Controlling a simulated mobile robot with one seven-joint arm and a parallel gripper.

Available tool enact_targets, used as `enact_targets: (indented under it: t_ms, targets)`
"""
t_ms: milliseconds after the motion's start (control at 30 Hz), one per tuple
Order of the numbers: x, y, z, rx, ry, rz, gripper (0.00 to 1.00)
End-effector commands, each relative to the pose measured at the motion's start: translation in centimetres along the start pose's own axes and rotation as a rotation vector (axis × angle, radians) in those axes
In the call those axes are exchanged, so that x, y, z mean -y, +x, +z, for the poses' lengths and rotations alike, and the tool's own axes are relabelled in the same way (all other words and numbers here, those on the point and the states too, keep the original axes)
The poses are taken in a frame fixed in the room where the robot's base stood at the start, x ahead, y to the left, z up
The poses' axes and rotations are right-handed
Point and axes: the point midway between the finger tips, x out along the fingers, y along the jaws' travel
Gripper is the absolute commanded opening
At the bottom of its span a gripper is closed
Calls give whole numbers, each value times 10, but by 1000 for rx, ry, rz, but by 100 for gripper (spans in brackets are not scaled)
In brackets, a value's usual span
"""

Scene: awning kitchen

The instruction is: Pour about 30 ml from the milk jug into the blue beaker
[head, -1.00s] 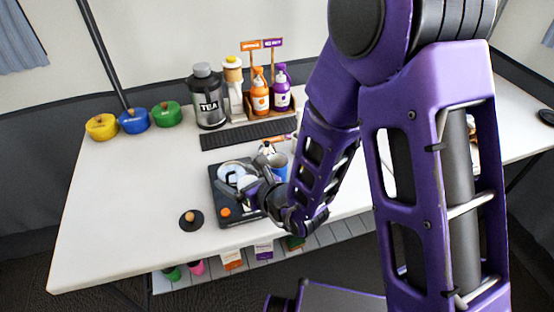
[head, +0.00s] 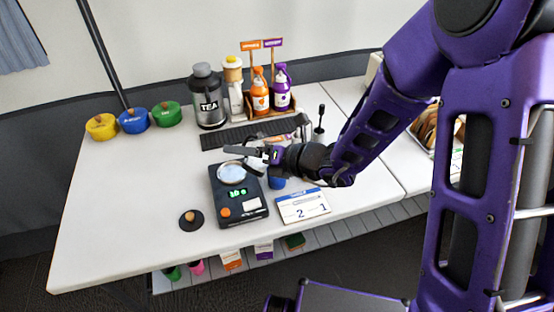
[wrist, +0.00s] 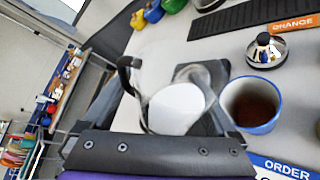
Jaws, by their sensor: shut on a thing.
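The milk jug (wrist: 175,108), clear with white milk and a dark handle, stands out in the wrist view between the fingers of my gripper (wrist: 165,85). My gripper is shut on it. In the head view my gripper (head: 252,154) is just beyond the black scale, and the jug is hard to make out. The blue beaker (wrist: 252,104) is right beside the jug in the wrist view and holds brown liquid. In the head view the beaker (head: 277,183) is partly hidden under my gripper. I cannot tell whether any milk is flowing.
The black scale (head: 226,203) with a lit display stands left of the beaker. An order card (head: 302,206) lies to its right. A dark drip mat (head: 250,132), tea canister (head: 208,98) and pump bottles (head: 261,95) are behind.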

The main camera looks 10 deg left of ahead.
Motion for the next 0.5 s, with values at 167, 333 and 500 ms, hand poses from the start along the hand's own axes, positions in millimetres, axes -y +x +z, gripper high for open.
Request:
enact_targets:
  t_ms: [167, 333, 500]
  targets:
    - [2, 1, -2, -10, 84, 36, 20]
    - [3, 2, -3, -18, 146, 62, 20]
    - [-1, 0, 0, -23, 192, 82, 20]
